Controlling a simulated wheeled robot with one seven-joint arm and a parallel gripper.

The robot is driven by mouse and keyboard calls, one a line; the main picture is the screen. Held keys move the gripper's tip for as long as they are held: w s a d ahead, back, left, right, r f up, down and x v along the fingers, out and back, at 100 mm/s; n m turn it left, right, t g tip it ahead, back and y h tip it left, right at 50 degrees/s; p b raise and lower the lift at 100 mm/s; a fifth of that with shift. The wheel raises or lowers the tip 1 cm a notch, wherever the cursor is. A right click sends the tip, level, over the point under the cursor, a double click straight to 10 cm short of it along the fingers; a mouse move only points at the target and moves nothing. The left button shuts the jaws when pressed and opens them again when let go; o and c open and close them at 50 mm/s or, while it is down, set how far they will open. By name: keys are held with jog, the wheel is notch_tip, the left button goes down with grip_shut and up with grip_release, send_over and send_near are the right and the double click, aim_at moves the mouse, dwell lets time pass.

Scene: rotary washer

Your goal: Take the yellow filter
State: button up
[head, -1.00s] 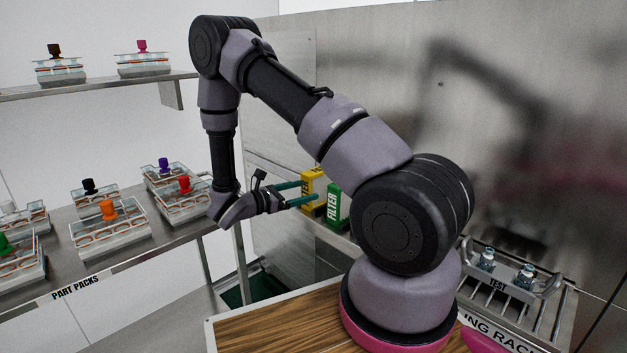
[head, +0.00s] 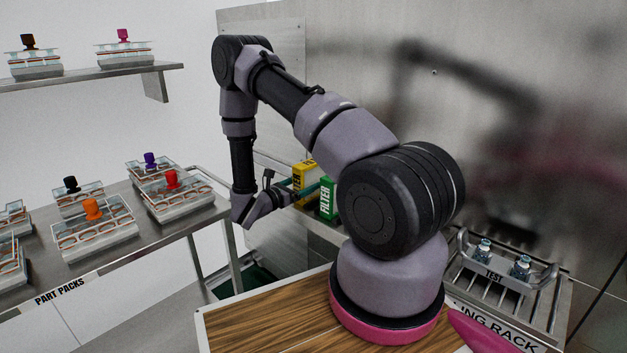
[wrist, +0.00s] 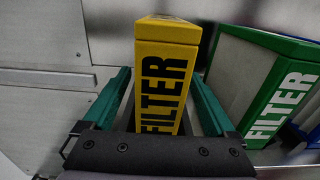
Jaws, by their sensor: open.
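The yellow filter (wrist: 164,75) is an upright box with FILTER in black on its front. In the wrist view it stands between the two teal fingers of my gripper (wrist: 163,92), which are open with a finger on each side. A gap shows at least on the left side; I cannot tell whether the right finger touches.
A green filter (wrist: 272,90) stands close to the right of the yellow one, with a blue item (wrist: 305,135) beyond it. A metal wall (head: 262,90) is behind.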

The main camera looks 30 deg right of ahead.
jog(key=shift+x, duration=0.9)
jog(key=shift+c, duration=0.3)
grip_shut()
